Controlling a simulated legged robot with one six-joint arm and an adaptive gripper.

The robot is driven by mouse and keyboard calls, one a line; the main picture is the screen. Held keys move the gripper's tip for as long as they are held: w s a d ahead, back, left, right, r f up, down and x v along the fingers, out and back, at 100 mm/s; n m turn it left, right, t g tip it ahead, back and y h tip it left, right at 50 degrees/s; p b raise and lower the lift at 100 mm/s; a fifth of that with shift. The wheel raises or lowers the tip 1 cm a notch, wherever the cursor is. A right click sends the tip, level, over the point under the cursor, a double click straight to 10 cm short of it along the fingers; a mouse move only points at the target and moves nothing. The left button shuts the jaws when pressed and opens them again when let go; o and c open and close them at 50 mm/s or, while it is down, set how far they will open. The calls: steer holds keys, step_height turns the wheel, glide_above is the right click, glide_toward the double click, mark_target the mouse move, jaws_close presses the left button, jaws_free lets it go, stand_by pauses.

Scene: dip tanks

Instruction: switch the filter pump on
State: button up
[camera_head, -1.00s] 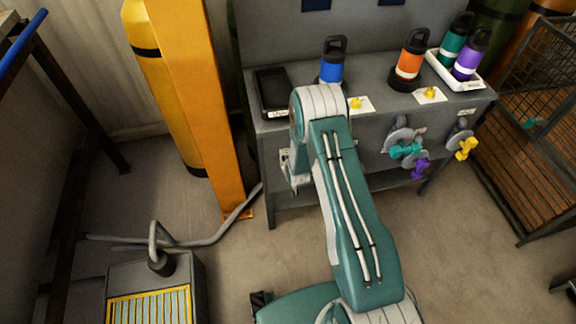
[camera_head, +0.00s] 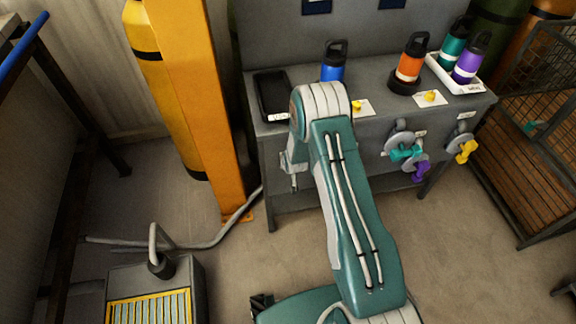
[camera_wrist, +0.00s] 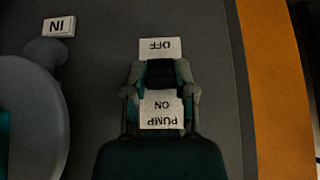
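In the wrist view a small black part, apparently the pump switch (camera_wrist: 160,73), sits on the grey panel between two white labels that appear upside down. The OFF label (camera_wrist: 160,48) is above it in the picture and the PUMP ON label (camera_wrist: 161,110) is below. My gripper (camera_wrist: 160,92) reaches over it with its two fingers apart, one on each side. I cannot tell whether either finger touches it, or its exact setting. In the head view my arm hides the switch and most of the gripper.
The grey bench (camera_head: 355,140) holds a black tray (camera_head: 271,95), a blue bottle (camera_head: 333,62), an orange bottle (camera_head: 410,60) and a white tray (camera_head: 470,87) with two bottles. Valve handles (camera_head: 405,153) stick out in front. An orange post (camera_head: 195,100) stands left; a wire cage (camera_head: 530,120) stands right.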

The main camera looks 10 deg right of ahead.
steer(key=o, duration=0.4)
steer(key=shift+w+r, duration=0.1)
steer(key=shift+w, duration=0.1)
steer(key=shift+c, duration=0.2)
steer(key=shift+s, duration=0.1)
steer(key=v, duration=1.1)
steer(key=shift+s+r, duration=0.25)
steer(key=shift+r, duration=0.05)
steer(key=shift+a, duration=0.1)
steer(key=w+r+v, duration=0.2)
steer(key=w+v, duration=0.1)
steer(key=v, duration=0.9)
steer(key=w+r+v, duration=0.1)
steer(key=w+v, duration=0.1)
steer(key=v, duration=1.1)
steer(key=s+r, duration=0.6)
steer(key=s, duration=0.5)
steer(key=s+r+g, duration=0.1)
steer(key=s+r, duration=0.5)
steer(key=s, duration=0.4)
steer(key=shift+s, duration=0.4)
